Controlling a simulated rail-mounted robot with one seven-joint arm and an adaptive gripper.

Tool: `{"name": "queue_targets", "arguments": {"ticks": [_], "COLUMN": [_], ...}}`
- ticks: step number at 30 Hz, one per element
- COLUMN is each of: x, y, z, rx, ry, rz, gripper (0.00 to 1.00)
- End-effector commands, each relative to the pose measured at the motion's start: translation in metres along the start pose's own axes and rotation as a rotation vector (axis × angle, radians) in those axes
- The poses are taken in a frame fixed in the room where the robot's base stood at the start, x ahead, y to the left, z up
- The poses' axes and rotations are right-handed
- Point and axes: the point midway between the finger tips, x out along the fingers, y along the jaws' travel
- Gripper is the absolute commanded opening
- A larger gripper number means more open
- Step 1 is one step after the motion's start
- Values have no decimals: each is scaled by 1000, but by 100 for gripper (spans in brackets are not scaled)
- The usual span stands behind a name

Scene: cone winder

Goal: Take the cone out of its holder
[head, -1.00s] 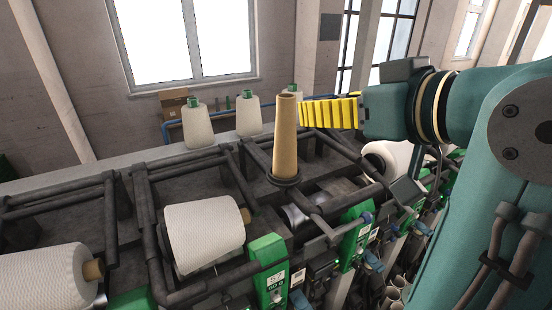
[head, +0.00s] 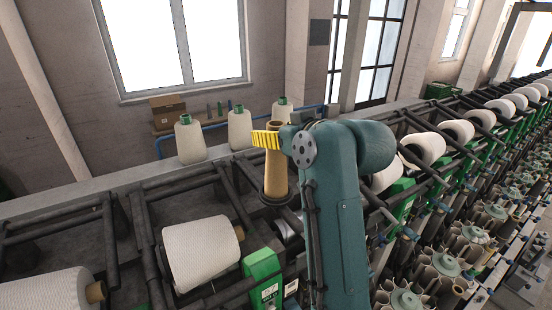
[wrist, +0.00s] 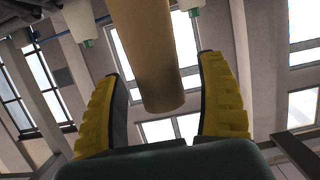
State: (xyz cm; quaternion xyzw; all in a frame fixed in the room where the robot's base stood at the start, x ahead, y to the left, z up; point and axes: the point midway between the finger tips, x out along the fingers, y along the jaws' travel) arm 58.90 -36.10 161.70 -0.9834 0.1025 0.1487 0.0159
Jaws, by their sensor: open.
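The bare tan cone (head: 276,178) stands upright in its dark ring holder (head: 279,197) on the winder. My gripper (head: 268,140) is at the cone's upper part in the head view, with one yellow ribbed finger seen across its front. In the wrist view my gripper (wrist: 165,105) is open, and the cone (wrist: 152,60) lies between its two yellow fingers. A gap shows between the cone and each finger. The head view hides the far finger and part of the cone behind my gripper and arm.
Wound white bobbins (head: 201,247) lie on the machine to the left, and several more run along the right side. White yarn cones (head: 240,129) with green tips stand on the ledge behind. Dark frame bars (head: 150,240) surround the holder. A green unit (head: 262,270) stands in front.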

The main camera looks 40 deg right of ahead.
Motion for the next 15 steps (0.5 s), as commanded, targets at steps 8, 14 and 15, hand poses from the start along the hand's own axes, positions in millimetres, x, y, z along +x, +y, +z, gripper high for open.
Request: {"name": "queue_targets", "arguments": {"ticks": [8, 14, 15], "x": [3, 2, 2], "y": [0, 0, 0], "z": [1, 1, 1], "rx": [-1, -1, -1], "ry": [1, 1, 1], "rz": [1, 1, 1], "gripper": [68, 29, 22]}}
